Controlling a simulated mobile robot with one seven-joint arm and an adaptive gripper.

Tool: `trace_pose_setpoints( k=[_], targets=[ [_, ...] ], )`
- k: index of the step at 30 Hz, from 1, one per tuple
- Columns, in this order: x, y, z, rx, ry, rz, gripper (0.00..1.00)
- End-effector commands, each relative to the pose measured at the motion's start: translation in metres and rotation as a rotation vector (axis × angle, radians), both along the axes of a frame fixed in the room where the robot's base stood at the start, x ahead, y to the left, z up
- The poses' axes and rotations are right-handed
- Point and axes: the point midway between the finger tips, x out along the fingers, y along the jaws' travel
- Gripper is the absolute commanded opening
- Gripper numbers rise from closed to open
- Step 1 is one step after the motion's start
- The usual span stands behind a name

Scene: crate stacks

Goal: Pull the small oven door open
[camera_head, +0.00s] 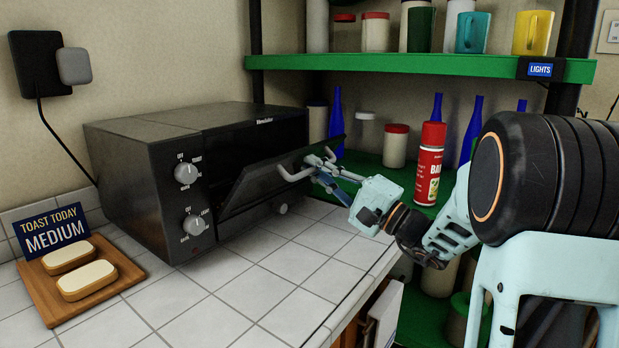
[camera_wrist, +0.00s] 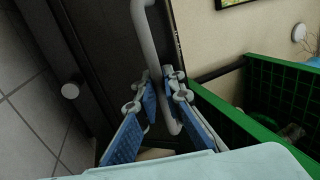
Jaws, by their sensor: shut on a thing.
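The small black oven (camera_head: 140,190) stands on the white tiled counter in the head view. Its door (camera_head: 270,182) is tilted partly open, with a dark gap showing above it. A grey bar handle (camera_head: 292,174) runs along the door's outer face. My gripper (camera_head: 318,166) is shut on the handle near its right end. In the wrist view, the grey handle (camera_wrist: 147,42) passes between the blue-padded fingers of my gripper (camera_wrist: 160,92). The door's dark face (camera_wrist: 105,50) lies behind the handle.
A wooden board (camera_head: 95,293) with two bread slices and a toast sign (camera_head: 55,232) sits left of the oven. A red spray can (camera_head: 430,165), jars and blue bottles stand on the green shelf at right. The counter before the oven is clear.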

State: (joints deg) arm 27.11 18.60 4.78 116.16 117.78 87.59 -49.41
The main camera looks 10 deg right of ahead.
Motion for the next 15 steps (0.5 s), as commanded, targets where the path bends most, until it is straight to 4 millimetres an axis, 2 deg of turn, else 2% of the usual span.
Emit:
trace_pose_setpoints(
  k=[1, 15],
  targets=[
    [-0.002, -0.003, -0.011, -0.001, -0.001, -0.003, 0.0],
    [-0.016, -0.016, -0.046, 0.0, 0.0, -0.001, 0.0]
  ],
)
